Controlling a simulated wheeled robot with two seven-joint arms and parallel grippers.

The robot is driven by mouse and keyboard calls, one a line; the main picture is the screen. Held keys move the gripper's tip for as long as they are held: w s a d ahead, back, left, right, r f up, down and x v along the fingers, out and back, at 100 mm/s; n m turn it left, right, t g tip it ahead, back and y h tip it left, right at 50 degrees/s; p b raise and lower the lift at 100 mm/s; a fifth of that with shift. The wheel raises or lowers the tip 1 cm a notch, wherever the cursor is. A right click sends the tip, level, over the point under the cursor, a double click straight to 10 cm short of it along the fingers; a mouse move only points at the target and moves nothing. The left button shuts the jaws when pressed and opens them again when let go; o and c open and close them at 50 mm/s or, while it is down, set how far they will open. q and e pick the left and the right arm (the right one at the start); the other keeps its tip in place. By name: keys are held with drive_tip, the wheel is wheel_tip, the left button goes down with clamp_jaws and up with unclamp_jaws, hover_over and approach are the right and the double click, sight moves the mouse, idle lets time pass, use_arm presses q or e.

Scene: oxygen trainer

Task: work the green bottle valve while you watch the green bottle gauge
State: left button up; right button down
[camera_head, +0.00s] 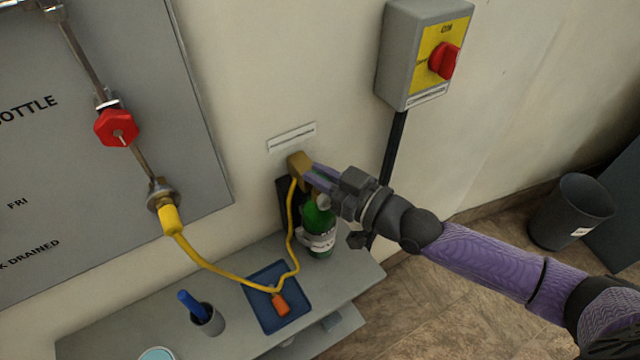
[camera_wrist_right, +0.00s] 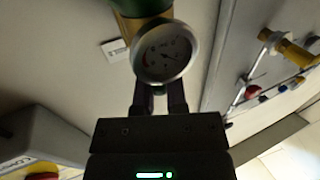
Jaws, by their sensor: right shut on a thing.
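The green bottle (camera_head: 318,228) stands upright on the grey shelf against the wall, with a white label on its lower part. My right gripper (camera_head: 312,178) is at its top and shut on the green bottle valve, which the fingers and the brass fitting (camera_head: 299,165) mostly hide. In the right wrist view the green bottle gauge (camera_wrist_right: 164,52) is a round white dial just beyond my fingers. Its dark needle points to the lower right, away from the red mark at left; the numbers are too small to read. My left gripper is not in view.
A yellow hose (camera_head: 222,270) runs from the wall panel (camera_head: 60,150) across a blue tray (camera_head: 262,312) to the brass fitting. An orange piece (camera_head: 281,304) lies on the tray. A grey switch box (camera_head: 402,60) hangs above my right arm. A dark bin (camera_head: 570,212) stands at right.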

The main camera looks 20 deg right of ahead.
drive_tip(key=c, duration=0.7)
unclamp_jaws()
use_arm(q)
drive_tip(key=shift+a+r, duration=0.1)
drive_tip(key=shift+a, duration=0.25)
use_arm(e)
drive_tip(key=shift+o, duration=0.2)
drive_tip(key=shift+s, duration=0.1)
use_arm(q)
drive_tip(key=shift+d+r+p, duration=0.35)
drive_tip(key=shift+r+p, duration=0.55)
drive_tip(key=shift+p, duration=0.05)
use_arm(e)
drive_tip(key=v, duration=1)
